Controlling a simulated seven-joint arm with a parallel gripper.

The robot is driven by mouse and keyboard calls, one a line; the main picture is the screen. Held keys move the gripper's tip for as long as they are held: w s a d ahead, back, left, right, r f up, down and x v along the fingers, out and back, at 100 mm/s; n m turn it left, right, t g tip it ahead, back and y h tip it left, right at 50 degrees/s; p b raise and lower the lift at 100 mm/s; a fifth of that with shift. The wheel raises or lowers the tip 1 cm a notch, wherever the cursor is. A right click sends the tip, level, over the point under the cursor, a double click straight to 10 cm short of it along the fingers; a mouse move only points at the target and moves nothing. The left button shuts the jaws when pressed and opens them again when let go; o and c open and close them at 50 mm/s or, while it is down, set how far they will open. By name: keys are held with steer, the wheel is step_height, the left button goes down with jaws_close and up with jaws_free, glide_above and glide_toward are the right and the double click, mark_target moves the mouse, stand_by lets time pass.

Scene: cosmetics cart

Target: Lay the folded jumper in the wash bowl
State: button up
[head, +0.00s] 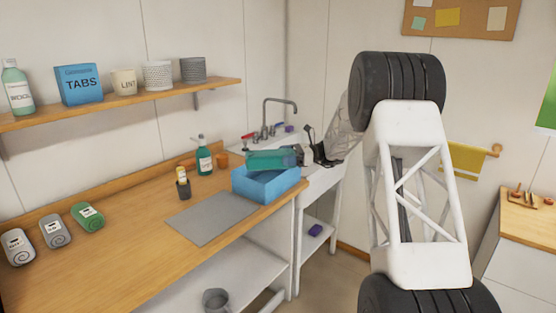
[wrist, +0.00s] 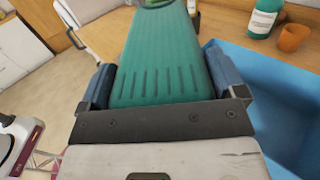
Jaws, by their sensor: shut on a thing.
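The folded jumper is a teal ribbed bundle (head: 270,159); it also shows in the wrist view (wrist: 165,62), lying between the two fingers. My gripper (wrist: 166,84) is shut on its near end and holds it out level. In the head view my gripper (head: 297,155) comes from the right, from the sink side. The wash bowl is a blue rectangular tub (head: 266,190) on the wooden counter. The jumper is above the tub's back part in the head view. In the wrist view the tub (wrist: 285,85) lies right of the jumper and lower. The jumper's underside is hidden.
A green bottle (head: 204,157) and an orange cup (head: 222,160) stand behind the tub. A small dark holder (head: 183,188) and a grey mat (head: 212,218) lie to its left. A sink with a tap (head: 266,120) is behind. Several rolled cloths (head: 56,231) lie far left.

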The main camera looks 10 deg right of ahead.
steer(key=w+f, duration=0.1)
steer(key=w, duration=1.3)
steer(key=shift+a+f, duration=0.2)
steer(key=shift+a, duration=0.05)
steer(key=shift+w, duration=0.1)
steer(key=shift+f, duration=0.1)
steer(key=shift+f, duration=1.65)
steer(key=shift+f, duration=0.6)
steer(key=o, duration=0.9)
steer(key=shift+o, duration=0.2)
steer(key=d+r, duration=0.1)
steer(key=d, duration=1.1)
steer(key=shift+w, duration=0.25)
